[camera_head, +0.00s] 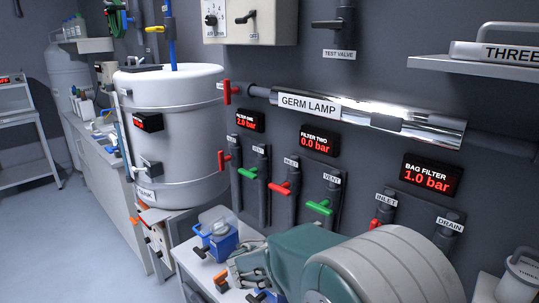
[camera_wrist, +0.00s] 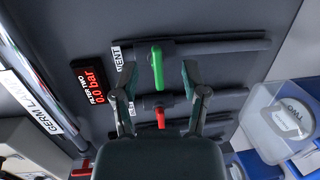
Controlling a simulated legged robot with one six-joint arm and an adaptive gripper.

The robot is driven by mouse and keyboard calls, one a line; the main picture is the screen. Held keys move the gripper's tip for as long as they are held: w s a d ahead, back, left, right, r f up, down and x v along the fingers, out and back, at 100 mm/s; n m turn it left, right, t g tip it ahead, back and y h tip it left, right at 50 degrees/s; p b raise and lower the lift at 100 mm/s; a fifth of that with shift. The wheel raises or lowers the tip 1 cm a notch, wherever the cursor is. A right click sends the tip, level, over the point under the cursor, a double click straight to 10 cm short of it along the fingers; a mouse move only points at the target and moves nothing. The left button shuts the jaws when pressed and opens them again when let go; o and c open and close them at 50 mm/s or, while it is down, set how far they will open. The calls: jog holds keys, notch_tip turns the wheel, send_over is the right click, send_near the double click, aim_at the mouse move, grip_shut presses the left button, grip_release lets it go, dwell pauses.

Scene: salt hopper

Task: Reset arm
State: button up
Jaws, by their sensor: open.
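My gripper (camera_wrist: 161,74) is open, its two fingers spread wide with nothing held between them. In the head view my arm (camera_head: 360,268) reaches in from the bottom, and the gripper end is low over the white bench, well below the valve handles. In the wrist view the green vent handle (camera_wrist: 157,68) and a red handle (camera_wrist: 161,117) appear between the fingers, behind them on the wall. In the head view the filter two vent handle (camera_head: 319,207) and inlet handle (camera_head: 280,187) show clear of the gripper.
A blue-and-clear container (camera_head: 217,240) stands on the bench left of my gripper; a lidded container (camera_wrist: 290,118) shows right in the wrist view. A white tank (camera_head: 175,135) stands at left. The germ lamp (camera_head: 400,122) juts from the wall above. Open floor lies far left.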

jog(key=s+d+r+m+g+y, duration=0.1)
jog(key=s+d+m+g+y, duration=0.15)
jog(key=s+d, duration=0.35)
jog(key=s+d+m+g+y, duration=0.2)
jog(key=s+d+g, duration=0.15)
jog(key=s, duration=0.55)
jog(key=s+a+m+y, duration=0.1)
jog(key=s+a+y, duration=0.2)
jog(key=s, duration=0.3)
jog(key=s+a+r+m+t+y, duration=0.1)
jog(key=s+a+m+y, duration=0.1)
jog(key=s+y, duration=0.3)
jog(key=shift+s+a+t+y, duration=0.35)
jog(key=shift+s+a, duration=0.1)
jog(key=shift+s, duration=0.55)
jog(key=shift+w+r, duration=0.1)
